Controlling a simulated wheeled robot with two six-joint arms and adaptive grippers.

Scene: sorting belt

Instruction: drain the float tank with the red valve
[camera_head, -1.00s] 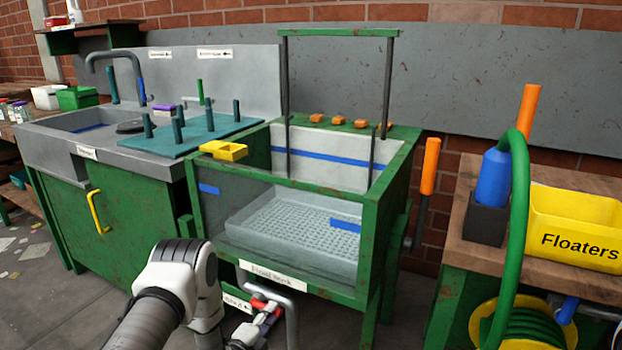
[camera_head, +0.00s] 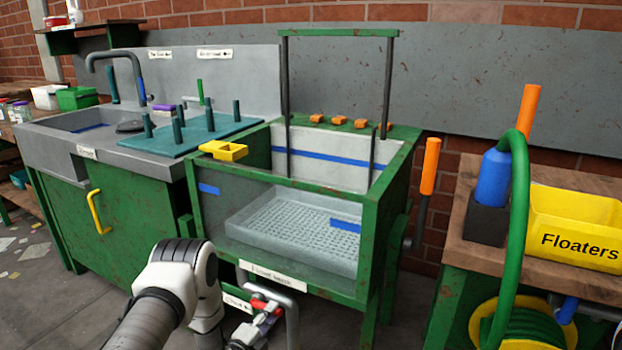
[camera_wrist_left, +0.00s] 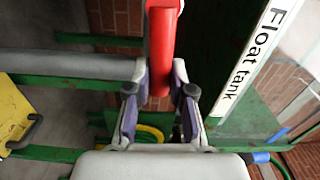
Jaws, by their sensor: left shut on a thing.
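The float tank (camera_head: 375,238) is a green-framed, clear-fronted tank at the centre of the head view, with a grey perforated basket (camera_head: 290,228) inside. The red valve (camera_head: 262,305) sits low in front of it by a grey pipe (camera_head: 291,312). My left gripper (camera_head: 250,325) is at the valve, partly hidden behind my own wrist. In the left wrist view the red valve handle (camera_wrist_left: 162,45) runs between my left gripper's fingers (camera_wrist_left: 161,92), which are shut on it. The "Float tank" label (camera_wrist_left: 252,55) is right of it. My right gripper is not in view.
A green sink cabinet (camera_head: 140,215) with a teal peg mat (camera_head: 188,138) stands left. On the right are a yellow Floaters bin (camera_head: 575,205), a blue bottle (camera_head: 493,178) and a green hose (camera_head: 520,210). Open floor lies in front of the cabinet.

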